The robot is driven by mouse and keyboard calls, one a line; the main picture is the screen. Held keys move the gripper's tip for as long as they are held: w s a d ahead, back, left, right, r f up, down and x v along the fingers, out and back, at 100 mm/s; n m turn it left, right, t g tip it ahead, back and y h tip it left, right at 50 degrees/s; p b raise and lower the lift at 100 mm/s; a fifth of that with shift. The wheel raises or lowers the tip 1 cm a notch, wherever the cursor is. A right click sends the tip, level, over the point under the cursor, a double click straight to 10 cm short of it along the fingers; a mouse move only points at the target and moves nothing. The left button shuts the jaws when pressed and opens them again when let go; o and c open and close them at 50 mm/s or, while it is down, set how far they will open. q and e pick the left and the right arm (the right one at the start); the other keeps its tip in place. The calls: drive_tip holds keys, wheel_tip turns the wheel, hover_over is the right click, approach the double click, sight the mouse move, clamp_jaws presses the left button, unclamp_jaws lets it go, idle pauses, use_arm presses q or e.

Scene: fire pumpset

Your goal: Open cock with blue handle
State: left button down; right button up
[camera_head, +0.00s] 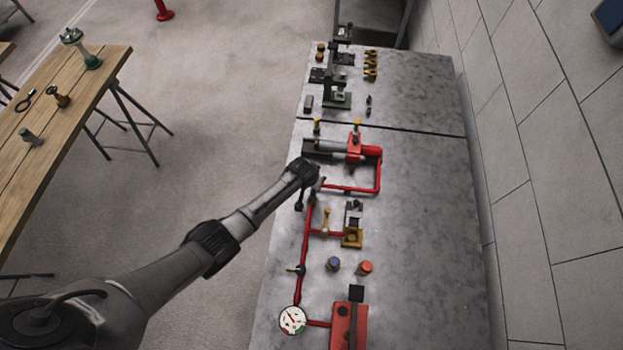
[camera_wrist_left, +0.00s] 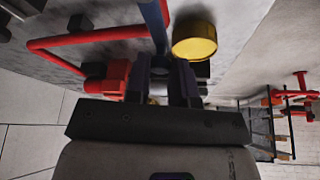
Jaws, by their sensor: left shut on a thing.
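My left gripper (camera_head: 316,186) is at the red pipework on the grey bench, near the bend at the bench's left side. In the left wrist view its dark fingers (camera_wrist_left: 174,84) are shut on the blue handle (camera_wrist_left: 155,22), a bar that runs up and away from between them. The fingers hide its near end and most of the cock's body. In the head view the gripper covers the handle, and I cannot tell its exact angle there. My right gripper is not in view.
A round yellow part (camera_wrist_left: 195,42) stands close beside the fingers. Red pipe (camera_head: 378,178) runs around the bench (camera_head: 430,250). A gauge (camera_head: 293,319), a red box (camera_head: 348,326) and two knobs stand nearer. A wooden table (camera_head: 70,85) is at left. The bench's right side is clear.

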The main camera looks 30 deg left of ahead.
use_arm(q)
drive_tip(key=c, duration=1.3)
unclamp_jaws()
drive_tip(key=shift+o, duration=0.2)
drive_tip(key=shift+s+r, duration=0.2)
drive_tip(key=shift+r, duration=0.3)
drive_tip(key=p+v, duration=0.1)
drive_tip(key=v, duration=1.1)
drive_tip(key=shift+r, duration=0.4)
drive_tip(key=shift+s, duration=0.1)
